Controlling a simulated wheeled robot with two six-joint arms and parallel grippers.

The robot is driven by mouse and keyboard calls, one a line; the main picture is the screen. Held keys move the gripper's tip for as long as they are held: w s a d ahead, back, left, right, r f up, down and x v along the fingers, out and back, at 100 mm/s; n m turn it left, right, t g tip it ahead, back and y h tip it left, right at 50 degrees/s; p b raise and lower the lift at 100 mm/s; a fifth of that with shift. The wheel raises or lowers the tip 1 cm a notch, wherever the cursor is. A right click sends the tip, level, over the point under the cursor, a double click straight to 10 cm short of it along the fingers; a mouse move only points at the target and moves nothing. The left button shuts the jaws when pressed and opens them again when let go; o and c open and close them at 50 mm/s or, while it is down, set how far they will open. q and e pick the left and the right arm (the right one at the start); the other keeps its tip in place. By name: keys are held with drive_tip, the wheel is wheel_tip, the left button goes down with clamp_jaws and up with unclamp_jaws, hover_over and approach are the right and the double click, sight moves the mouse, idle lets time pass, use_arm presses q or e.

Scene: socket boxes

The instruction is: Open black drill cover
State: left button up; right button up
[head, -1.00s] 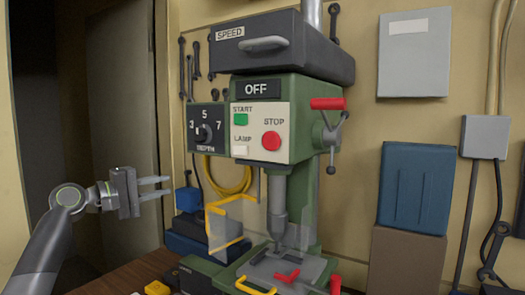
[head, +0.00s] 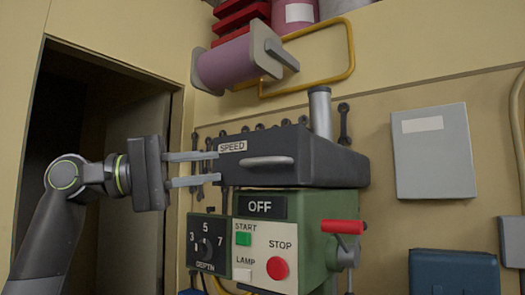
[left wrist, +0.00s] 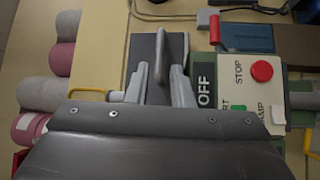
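The black drill cover (head: 325,165) sits flat on the green drill head, with a SPEED label at its left and a grey bar handle (head: 267,161) on its front. My left gripper (head: 218,169) is open, its two fingers pointing right, level with the cover and left of the handle in the head view. In the left wrist view the handle (left wrist: 160,50) lies ahead of the open fingertips (left wrist: 160,70), roughly in line with the gap between them. Nothing is between the fingers. My right gripper is not in view.
Below the cover are the OFF display (head: 260,207), START, STOP and LAMP buttons, and a DEPTH dial (head: 206,244). A red-handled lever (head: 342,227) is at the right. Wrenches hang behind. A pink spool (head: 235,62) and a yellow frame (head: 340,45) are above.

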sight(257, 162)
use_arm(q)
drive_tip(key=d+p, duration=0.1)
drive_tip(key=d, duration=0.2)
drive_tip(key=w+d+p, duration=0.1)
drive_tip(key=d, duration=0.2)
drive_tip(key=d+r+p, duration=0.1)
drive_tip(key=d, duration=0.2)
drive_tip(key=shift+w+d+r, duration=0.1)
drive_tip(key=shift+w+d, duration=0.15)
drive_tip(key=shift+d, duration=0.05)
drive_tip(key=shift+a, duration=0.1)
clamp_jaws()
